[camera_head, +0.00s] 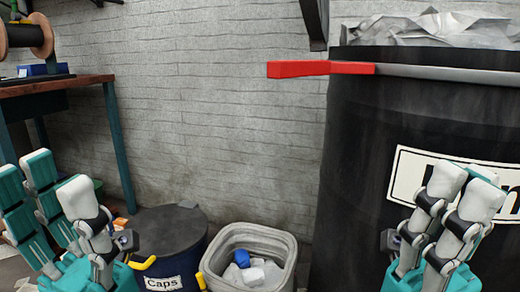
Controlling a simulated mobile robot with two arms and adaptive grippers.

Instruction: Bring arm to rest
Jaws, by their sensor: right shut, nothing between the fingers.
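My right gripper (463,190) is at the lower right, in front of the black bin. Its white-tipped fingers stand upright and close together, shut with nothing held. My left gripper (58,190) is at the lower left, fingers pointing up. Its fingers are spread apart, with a gap between the teal-backed ones and the white-tipped one, and nothing shows between them. Both arms beyond the hands are out of view.
A large black bin (350,150) with a red handle (300,69) fills the right. A "Caps" bin (172,232) and an open grey bin (213,268) stand low in the middle. A wooden-topped table (60,83) is at left. A brick wall is behind.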

